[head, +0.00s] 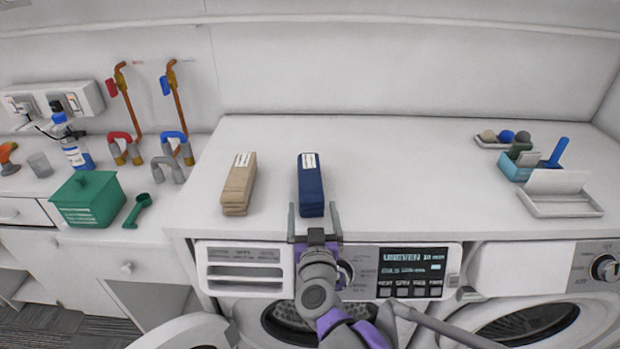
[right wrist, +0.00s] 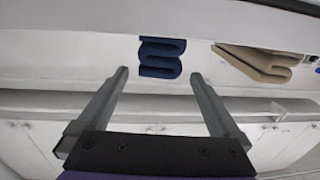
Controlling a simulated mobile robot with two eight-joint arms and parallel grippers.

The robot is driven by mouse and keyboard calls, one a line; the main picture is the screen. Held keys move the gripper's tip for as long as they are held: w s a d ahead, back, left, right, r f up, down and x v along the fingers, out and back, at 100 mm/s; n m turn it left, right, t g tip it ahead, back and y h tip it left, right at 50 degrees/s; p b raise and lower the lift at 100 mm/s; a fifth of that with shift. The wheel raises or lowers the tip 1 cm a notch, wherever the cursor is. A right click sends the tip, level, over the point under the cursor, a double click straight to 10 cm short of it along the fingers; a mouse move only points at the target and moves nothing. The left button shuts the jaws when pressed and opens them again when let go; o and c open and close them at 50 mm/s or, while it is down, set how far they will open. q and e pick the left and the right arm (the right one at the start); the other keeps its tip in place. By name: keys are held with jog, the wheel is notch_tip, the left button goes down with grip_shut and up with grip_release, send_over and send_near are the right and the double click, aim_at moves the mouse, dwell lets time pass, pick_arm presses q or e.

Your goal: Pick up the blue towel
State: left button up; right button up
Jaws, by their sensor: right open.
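The blue towel (head: 311,187) lies folded, with a white label on its far end, on the white countertop above the washing machine. In the right wrist view the towel (right wrist: 162,57) shows its folded end between and beyond the fingertips. My right gripper (head: 314,208) is open, with its fingers at the towel's near end at the counter's front edge. In the right wrist view the open fingers (right wrist: 158,72) hold nothing. I cannot tell whether they touch the towel. My left gripper is not in view.
A beige folded towel (head: 239,184) lies to the left of the blue one. A white tray (head: 560,204) and teal caddy (head: 514,170) are at right. The counter around the blue towel is clear.

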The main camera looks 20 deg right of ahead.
aim_at(311, 179)
jog(key=shift+s+r, duration=0.1)
jog(key=shift+s, duration=0.1)
jog(key=shift+w, duration=0.3)
jog(key=x, duration=0.5)
jog(key=shift+a, duration=0.1)
jog(key=shift+p+x, duration=0.85)
jog(key=shift+x, duration=1.85)
jog(key=shift+s, duration=0.1)
jog(key=shift+c, duration=0.3)
grip_shut()
